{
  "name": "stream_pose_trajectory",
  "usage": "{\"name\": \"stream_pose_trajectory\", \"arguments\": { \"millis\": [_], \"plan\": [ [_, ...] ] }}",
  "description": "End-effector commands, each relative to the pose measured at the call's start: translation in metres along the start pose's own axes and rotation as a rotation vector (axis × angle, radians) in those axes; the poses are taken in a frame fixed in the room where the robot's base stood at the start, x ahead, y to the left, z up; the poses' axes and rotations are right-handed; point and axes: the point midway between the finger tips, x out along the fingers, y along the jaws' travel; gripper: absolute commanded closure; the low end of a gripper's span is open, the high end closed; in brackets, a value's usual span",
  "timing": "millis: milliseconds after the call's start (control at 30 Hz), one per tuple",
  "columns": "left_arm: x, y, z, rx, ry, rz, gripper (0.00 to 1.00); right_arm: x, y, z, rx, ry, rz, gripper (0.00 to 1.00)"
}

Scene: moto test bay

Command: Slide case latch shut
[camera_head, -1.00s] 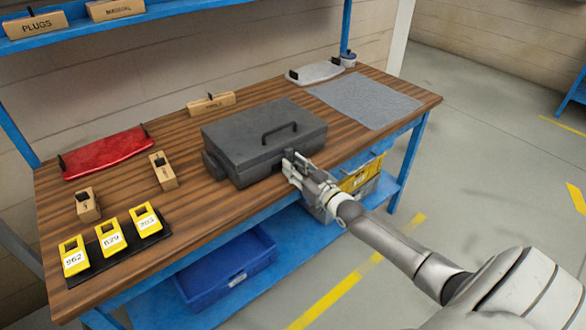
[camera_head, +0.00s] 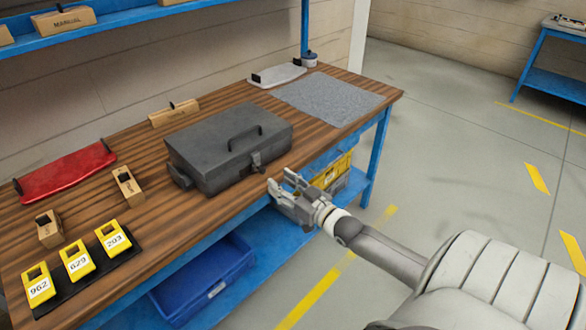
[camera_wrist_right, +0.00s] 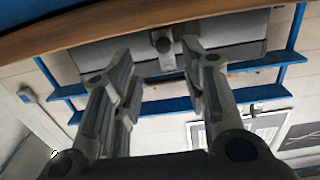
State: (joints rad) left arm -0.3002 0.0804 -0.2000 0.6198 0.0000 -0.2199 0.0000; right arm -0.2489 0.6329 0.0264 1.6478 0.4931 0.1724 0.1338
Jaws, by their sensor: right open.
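In the right wrist view the latch (camera_wrist_right: 162,42) shows at the top, between and beyond my fingers. I cannot tell whether the latch is fully shut. My right gripper (camera_head: 281,181) is open and empty, in front of the case and bench edge, apart from the latch. It also shows in the wrist view (camera_wrist_right: 160,75). My left gripper is out of view.
The bench's front edge (camera_head: 215,213) runs just below the case. A grey mat (camera_head: 330,98) lies right. Blue and yellow bins sit below; floor at right is clear.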

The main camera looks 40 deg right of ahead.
Motion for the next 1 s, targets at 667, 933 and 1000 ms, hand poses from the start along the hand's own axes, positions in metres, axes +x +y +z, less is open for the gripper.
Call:
{"name": "stream_pose_trajectory", "arguments": {
  "millis": [667,933,1000],
  "plan": [
    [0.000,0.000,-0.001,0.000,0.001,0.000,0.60,-0.039,0.001,0.000,0.000,0.000,0.001,0.60],
    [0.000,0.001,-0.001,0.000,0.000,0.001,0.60,-0.039,0.001,0.000,0.000,-0.001,0.001,0.60],
    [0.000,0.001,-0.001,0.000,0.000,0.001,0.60,-0.039,0.001,0.002,0.000,-0.004,0.002,0.60]
  ]
}}
